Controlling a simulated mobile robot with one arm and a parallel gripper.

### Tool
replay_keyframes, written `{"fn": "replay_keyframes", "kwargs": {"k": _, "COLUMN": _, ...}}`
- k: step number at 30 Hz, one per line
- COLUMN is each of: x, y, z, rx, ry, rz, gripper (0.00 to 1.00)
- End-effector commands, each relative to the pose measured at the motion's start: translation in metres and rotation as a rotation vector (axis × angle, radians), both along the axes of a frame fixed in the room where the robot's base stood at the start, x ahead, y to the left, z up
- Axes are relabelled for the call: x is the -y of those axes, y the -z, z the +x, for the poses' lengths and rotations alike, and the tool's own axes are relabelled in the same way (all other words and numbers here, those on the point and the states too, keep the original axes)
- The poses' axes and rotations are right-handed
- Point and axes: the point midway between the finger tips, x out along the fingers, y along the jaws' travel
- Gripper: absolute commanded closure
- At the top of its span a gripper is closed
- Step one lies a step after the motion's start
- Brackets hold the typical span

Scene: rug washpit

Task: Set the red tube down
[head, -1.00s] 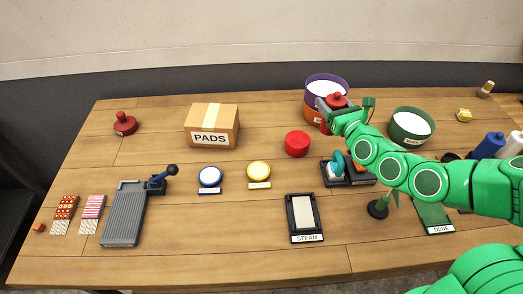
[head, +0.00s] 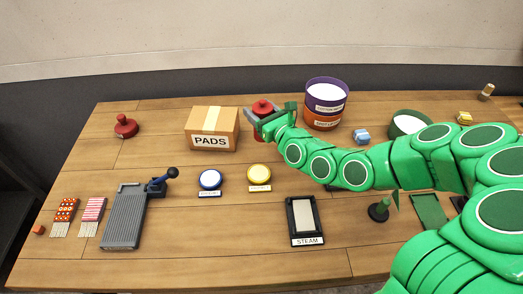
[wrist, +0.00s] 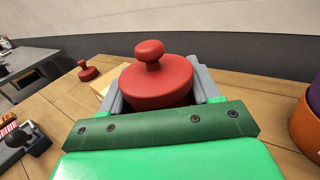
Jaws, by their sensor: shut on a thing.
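The red tube (head: 262,107), topped by a round knobbed cap, is between the jaws of my gripper (head: 257,118), to the right of the PADS box. In the wrist view the tube (wrist: 157,82) stands roughly upright, with grey fingers on both sides of it. My gripper (wrist: 160,95) is shut on it. Its lower end is mostly hidden by the gripper, so I cannot tell whether it touches the table.
The PADS box (head: 211,128) stands close on the left. Stacked purple (head: 327,93) and orange (head: 323,120) tubs stand to the right. A similar red knobbed piece (head: 125,125) is at far left. Blue (head: 210,179) and yellow (head: 259,174) discs lie in front; bare wood lies between.

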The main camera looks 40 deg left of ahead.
Motion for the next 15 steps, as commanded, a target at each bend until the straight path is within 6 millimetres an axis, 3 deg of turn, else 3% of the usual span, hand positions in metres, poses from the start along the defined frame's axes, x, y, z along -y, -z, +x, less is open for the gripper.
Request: {"fn": "replay_keyframes", "kwargs": {"k": 15, "x": -0.001, "y": 0.042, "z": -0.001, "rx": 0.0, "ry": -0.002, "rz": -0.001, "gripper": 1.0}}
